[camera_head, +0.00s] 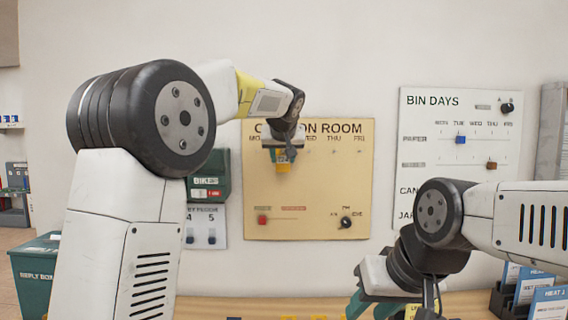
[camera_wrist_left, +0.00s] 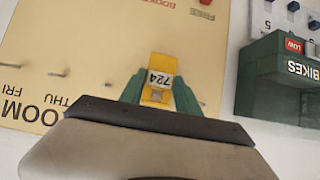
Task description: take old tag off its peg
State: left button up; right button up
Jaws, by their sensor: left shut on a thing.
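The old tag is a small yellow tag (camera_head: 283,167) in front of the tan common room board (camera_head: 300,190), near its top left. In the left wrist view the tag (camera_wrist_left: 158,80) shows the number 724, upside down. My left gripper (camera_head: 281,157) is shut on the tag, with one green finger on each side of it; it also shows in the left wrist view (camera_wrist_left: 158,92). Whether the tag still sits on its peg is hidden. My right gripper (camera_head: 372,303) is low in front of the counter, its teal fingers apart, with their tips near the picture's bottom edge.
A white bin days board (camera_head: 460,180) hangs to the right. A dark green bikes box (camera_head: 208,180) hangs left of the tan board. Blue leaflets (camera_head: 535,285) stand in a dark rack at lower right. A green reply box (camera_head: 35,270) stands at lower left.

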pick_arm(q)
jog(key=shift+s, duration=0.95)
jog(key=s, duration=0.7)
dwell(0.4)
